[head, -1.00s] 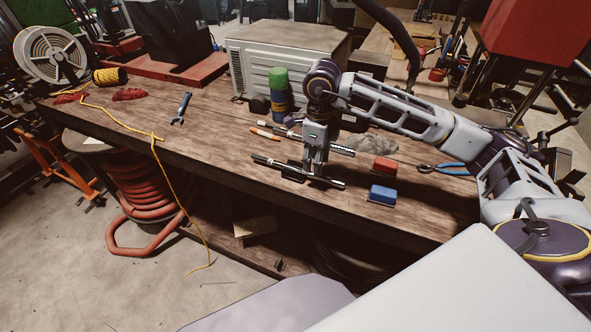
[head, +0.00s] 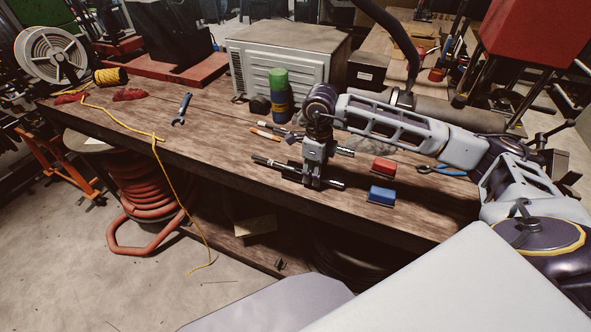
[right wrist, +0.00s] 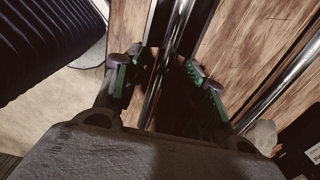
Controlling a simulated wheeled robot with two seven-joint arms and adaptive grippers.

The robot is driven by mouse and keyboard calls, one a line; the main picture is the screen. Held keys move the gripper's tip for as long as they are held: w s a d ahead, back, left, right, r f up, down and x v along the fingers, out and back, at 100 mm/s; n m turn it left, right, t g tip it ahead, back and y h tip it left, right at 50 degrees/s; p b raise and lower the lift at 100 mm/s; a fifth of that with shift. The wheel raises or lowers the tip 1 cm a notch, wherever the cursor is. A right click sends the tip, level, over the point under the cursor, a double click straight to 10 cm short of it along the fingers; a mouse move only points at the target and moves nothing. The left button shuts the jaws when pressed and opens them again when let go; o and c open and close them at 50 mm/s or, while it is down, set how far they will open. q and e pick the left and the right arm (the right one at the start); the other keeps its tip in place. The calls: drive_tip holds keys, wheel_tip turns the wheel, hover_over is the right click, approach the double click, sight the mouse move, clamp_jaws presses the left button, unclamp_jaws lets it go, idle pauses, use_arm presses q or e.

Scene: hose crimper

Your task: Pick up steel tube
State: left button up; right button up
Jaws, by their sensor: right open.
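The steel tube (head: 336,183) lies near the front edge of the wooden bench, long and shiny, with its left part dark. My right gripper (head: 312,180) is over its middle and hides part of it. In the right wrist view, the tube (right wrist: 170,60) runs between the two green-padded fingers of my right gripper (right wrist: 166,80). The fingers stand open, with a visible gap on each side of the tube. My left gripper is not in view.
A second shiny rod (head: 345,151) lies just behind, and it also shows in the right wrist view (right wrist: 285,80). A blue block (head: 382,195) and a red block (head: 384,165) lie to the right. A green-capped can (head: 279,95) stands behind. The bench's left middle is mostly clear.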

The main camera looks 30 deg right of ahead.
idle(0.4)
clamp_jaws()
